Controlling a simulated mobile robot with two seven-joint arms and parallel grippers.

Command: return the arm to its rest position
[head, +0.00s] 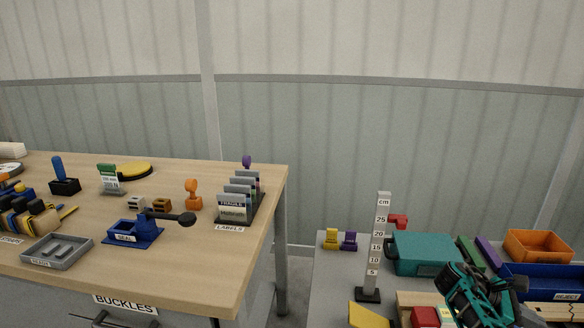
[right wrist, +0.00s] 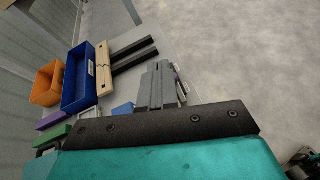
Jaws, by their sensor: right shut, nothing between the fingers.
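My right arm, teal and black, shows at the lower right of the head view, with its gripper (head: 480,297) over the grey side table (head: 337,275). In the right wrist view the grey fingers of the right gripper (right wrist: 158,82) are together, with nothing between them. In that view the blue bin (right wrist: 78,80) and a light wooden piece (right wrist: 104,70) lie to the left of the fingers. The head view does not show the right fingertips clearly. My left arm and gripper are not in view.
The side table holds a teal case (head: 425,253), an orange bin (head: 538,244), a blue REJECT bin (head: 550,284) and an upright height scale (head: 379,245). A wooden workbench (head: 190,255) with a label rack (head: 240,200) stands left, across a gap. Bare floor (right wrist: 240,60) shows in the wrist view.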

